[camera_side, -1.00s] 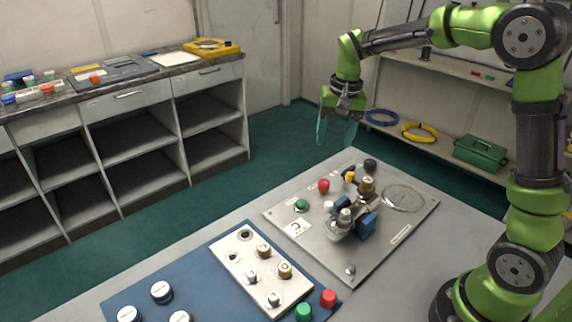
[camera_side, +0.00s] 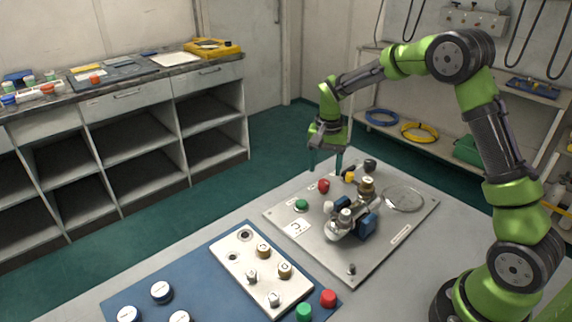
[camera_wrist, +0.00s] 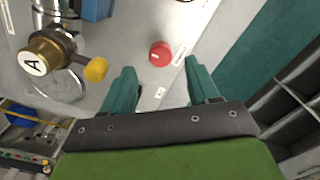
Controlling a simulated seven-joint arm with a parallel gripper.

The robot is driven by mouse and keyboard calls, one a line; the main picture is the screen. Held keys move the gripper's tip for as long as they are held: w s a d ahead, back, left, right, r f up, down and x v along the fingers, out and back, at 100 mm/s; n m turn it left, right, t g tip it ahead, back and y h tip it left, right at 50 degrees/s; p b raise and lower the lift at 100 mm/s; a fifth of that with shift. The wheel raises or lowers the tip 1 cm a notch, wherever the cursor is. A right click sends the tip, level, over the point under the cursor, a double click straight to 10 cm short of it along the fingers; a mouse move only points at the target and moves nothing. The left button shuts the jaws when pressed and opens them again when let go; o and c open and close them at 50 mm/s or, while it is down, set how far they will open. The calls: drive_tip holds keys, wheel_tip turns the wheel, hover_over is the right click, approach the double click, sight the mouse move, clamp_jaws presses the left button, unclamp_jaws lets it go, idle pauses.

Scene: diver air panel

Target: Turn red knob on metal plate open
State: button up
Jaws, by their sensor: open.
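The red knob (camera_side: 323,186) sits on the metal plate (camera_side: 385,243), near the plate's far left edge. In the wrist view the red knob (camera_wrist: 160,54) lies beyond the fingertips, roughly midway between them and slightly toward the left finger. My gripper (camera_side: 325,168) is open and empty, above the far edge of the plate and close to the red knob. Its two teal fingers (camera_wrist: 160,75) point toward the plate in the wrist view. Whether a fingertip touches the plate cannot be told.
A brass valve marked A (camera_wrist: 48,58) with a yellow knob (camera_wrist: 95,69) stands left of the fingers in the wrist view. A green knob (camera_side: 301,205), a black knob (camera_side: 370,165) and blue-handled fittings (camera_side: 365,227) share the plate. A white panel (camera_side: 240,262) lies nearer the camera.

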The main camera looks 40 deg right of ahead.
sight(324, 182)
wheel_tip(324, 182, down, 5)
idle(0.3)
drive_tip(key=c, duration=1)
drive_tip(key=shift+c, duration=0.2)
